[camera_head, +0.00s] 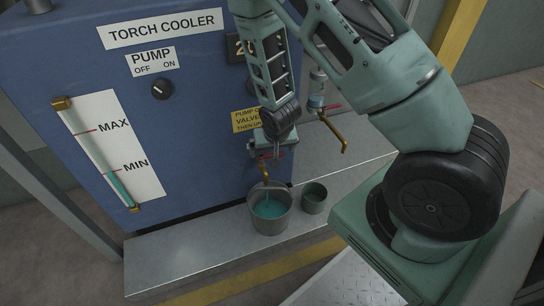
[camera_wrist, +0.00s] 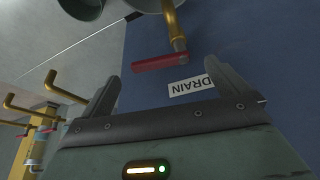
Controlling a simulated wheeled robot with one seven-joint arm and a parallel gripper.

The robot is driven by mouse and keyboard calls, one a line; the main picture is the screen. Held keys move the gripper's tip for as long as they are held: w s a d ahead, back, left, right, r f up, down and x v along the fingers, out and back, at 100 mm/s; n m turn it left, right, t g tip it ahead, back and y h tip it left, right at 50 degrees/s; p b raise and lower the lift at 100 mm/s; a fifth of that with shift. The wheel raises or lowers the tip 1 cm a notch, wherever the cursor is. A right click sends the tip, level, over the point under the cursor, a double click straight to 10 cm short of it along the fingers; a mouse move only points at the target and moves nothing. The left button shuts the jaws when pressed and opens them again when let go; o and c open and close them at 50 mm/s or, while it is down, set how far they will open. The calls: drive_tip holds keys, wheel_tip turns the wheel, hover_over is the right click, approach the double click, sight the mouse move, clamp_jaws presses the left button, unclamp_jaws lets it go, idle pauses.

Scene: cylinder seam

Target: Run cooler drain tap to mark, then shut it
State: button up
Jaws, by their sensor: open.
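The drain tap shows in the wrist view, with a red lever (camera_wrist: 160,63), a brass spout (camera_wrist: 172,25) and a DRAIN label (camera_wrist: 191,86) beside it. My gripper (camera_wrist: 163,82) is open and empty. Its fingertips stand just short of the lever, one toward each end. In the head view my gripper (camera_head: 272,150) is at the tap and partly hides it.
The blue cooler (camera_head: 200,130) has a black pump knob (camera_head: 162,89). A small grey-green cup (camera_head: 313,198) stands right of the bucket on the metal ledge (camera_head: 190,258). Another brass pipe (camera_head: 335,133) with a red lever is to the right, close to my arm.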

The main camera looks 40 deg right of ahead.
drive_tip(key=shift+x, duration=1.2)
drive_tip(key=c, duration=1.4)
drive_tip(key=shift+w+d+r+n+p, duration=0.1)
drive_tip(key=shift+d+r+n+p, duration=0.15)
drive_tip(key=shift+n+p, duration=0.3)
drive_tip(key=shift+w+f+n+y, duration=0.2)
drive_tip(key=shift+n+y, duration=0.1)
drive_tip(key=shift+n, duration=0.15)
drive_tip(key=o, duration=1.4)
drive_tip(key=shift+s+r, duration=0.1)
